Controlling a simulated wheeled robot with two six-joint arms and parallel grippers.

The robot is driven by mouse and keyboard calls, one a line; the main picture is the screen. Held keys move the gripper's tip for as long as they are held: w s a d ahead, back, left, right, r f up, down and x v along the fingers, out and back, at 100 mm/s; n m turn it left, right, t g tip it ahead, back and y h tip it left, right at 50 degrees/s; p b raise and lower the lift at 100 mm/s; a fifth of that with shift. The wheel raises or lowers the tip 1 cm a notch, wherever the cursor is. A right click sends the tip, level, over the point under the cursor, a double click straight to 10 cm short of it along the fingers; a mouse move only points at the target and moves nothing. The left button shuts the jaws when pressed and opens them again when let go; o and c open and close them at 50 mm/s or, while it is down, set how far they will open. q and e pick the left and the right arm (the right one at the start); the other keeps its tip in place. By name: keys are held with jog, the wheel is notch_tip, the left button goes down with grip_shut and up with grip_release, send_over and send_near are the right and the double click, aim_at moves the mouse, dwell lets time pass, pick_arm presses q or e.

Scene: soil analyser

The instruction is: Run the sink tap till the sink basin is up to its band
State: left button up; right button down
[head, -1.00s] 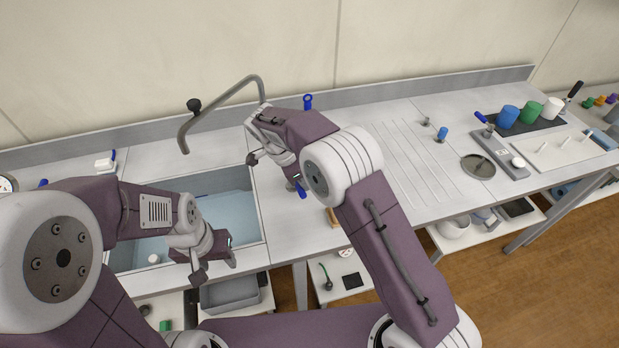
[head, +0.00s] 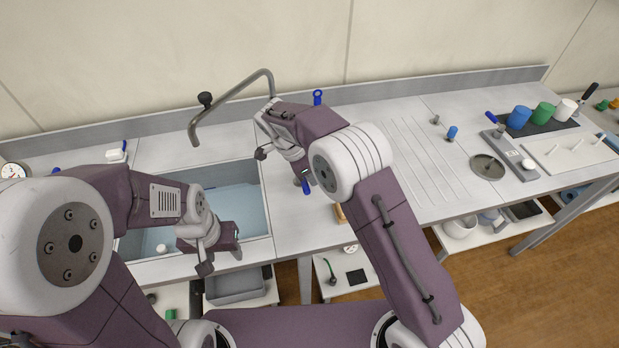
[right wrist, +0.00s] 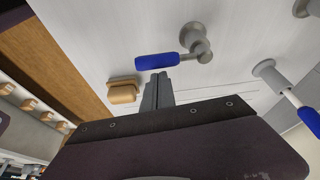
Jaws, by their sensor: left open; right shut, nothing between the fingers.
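The sink basin (head: 255,212) holds bluish water; no band can be made out, and my left arm covers part of it. The grey sink tap (head: 237,90) arches over it, with no stream visible at its spout. A blue-handled lever (head: 306,187) stands right of the basin; in the right wrist view its blue handle (right wrist: 155,62) joins a grey valve body. My right gripper (right wrist: 157,88) is shut and empty, its tips right beside that handle; contact cannot be told. My left gripper (head: 232,238) is open near the basin's front edge, fingers barely visible.
A second blue-handled lever (head: 317,97) stands further back on the counter. A small tan block (right wrist: 123,92) lies near my right fingers. A white round piece (head: 161,248) shows in the basin. The ribbed drainer (head: 415,160) to the right is clear.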

notch_tip(320, 180, up, 10)
jog(key=p, duration=0.1)
jog(key=s+d+r+m, duration=0.1)
jog(key=d+r+m, duration=0.1)
jog(key=d+r, duration=0.45)
jog(key=s+d+f+n+g+y, duration=0.1)
jog(key=s+d+f+n, duration=0.25)
jog(key=s, duration=0.45)
jog(key=s+d+f+n+y, duration=0.2)
jog(key=s+d+f, duration=0.3)
jog(key=s, duration=0.3)
jog(key=s+a+f+n+t+y, duration=0.1)
jog(key=s+f+n, duration=0.4)
jog(key=n, duration=0.6)
notch_tip(320, 180, down, 2)
jog(key=shift+a+f, duration=0.15)
jog(key=shift+a, duration=0.1)
